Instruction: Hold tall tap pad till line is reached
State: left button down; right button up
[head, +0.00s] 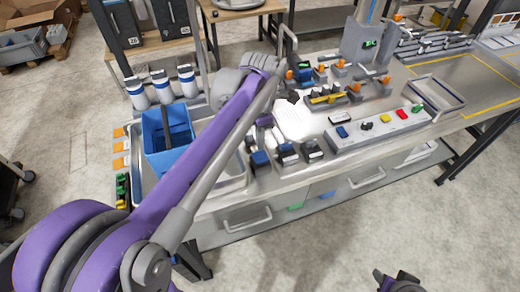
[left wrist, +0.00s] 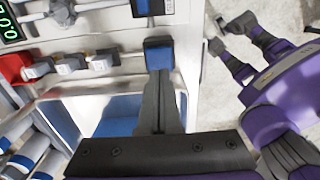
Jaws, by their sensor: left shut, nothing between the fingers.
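My left gripper (left wrist: 161,76) is shut and empty in the left wrist view. Its fingertips are at the near edge of a dark block with a blue top (left wrist: 158,54); I cannot tell whether they touch. In the head view the blue-topped block (head: 259,160) stands at the table's front edge, and my purple forearm hides most of the left gripper. Several white dispensers with blue bands (head: 162,87) stand in a row behind a blue bin (head: 153,137). I cannot tell which is the tall tap, nor see its line. My right gripper (head: 396,281) is open, low over the floor.
More dark blocks (head: 312,149) stand right of the blue-topped one. A button panel (head: 380,128) and a grey tower (head: 362,42) with a green display are further right. Orange tabs (head: 120,147) line the left edge.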

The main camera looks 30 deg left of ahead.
aim_at(260, 158)
pick_arm(q)
jog(key=shift+f, duration=2.15)
notch_tip(260, 158, down, 2)
jog(key=shift+f+b, duration=0.15)
jog(key=shift+b, duration=0.55)
jog(key=shift+s+d, duration=0.2)
jog(key=shift+s, duration=0.15)
jog(key=shift+w+a, duration=0.1)
jog(key=shift+w, duration=0.1)
pick_arm(e)
jog(key=shift+s+f, duration=0.2)
jog(key=shift+f, duration=0.25)
jog(key=shift+s+f, duration=0.2)
jog(key=shift+f, duration=0.25)
